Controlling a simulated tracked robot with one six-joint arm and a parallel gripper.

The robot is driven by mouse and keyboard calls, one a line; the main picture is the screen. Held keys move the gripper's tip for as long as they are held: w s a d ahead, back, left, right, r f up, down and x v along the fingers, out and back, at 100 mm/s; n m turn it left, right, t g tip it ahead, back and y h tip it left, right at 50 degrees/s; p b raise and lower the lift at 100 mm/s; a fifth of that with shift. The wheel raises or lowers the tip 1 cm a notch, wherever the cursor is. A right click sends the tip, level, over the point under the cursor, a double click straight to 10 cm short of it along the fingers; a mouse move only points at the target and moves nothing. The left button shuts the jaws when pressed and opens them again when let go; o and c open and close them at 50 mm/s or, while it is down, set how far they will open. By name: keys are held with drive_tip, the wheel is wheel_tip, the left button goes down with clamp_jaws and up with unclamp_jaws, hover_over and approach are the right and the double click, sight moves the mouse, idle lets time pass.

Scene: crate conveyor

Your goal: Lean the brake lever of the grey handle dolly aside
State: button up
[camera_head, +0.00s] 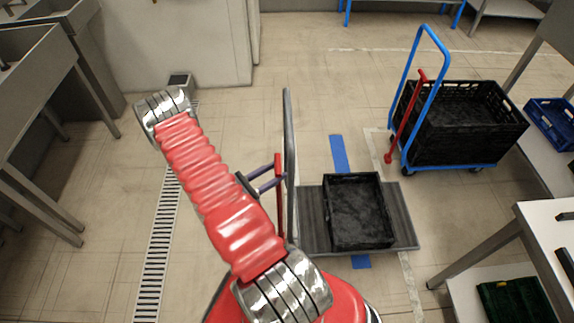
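The grey handle dolly has a tall grey handle (289,130) at its left end and a dark flat deck (313,212). Its red brake lever (279,215) stands nearly upright just left of the handle. My gripper (279,174) comes in from the left behind my red arm, with two purplish fingers apart. The fingertips are at the upper part of the lever; the lever seems to lie between them, but contact cannot be told. The gripper's body is mostly hidden by my arm.
A black crate (358,212) sits on the grey dolly's deck. A blue handle dolly (434,45) with a black crate (467,125) and tilted red lever (404,120) stands at right. Tables flank both sides. Floor between the left table and dolly is clear, with a drain grate (160,240).

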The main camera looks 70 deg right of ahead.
drive_tip(key=shift+x, duration=2.8)
drive_tip(key=shift+c, duration=0.5)
clamp_jaws()
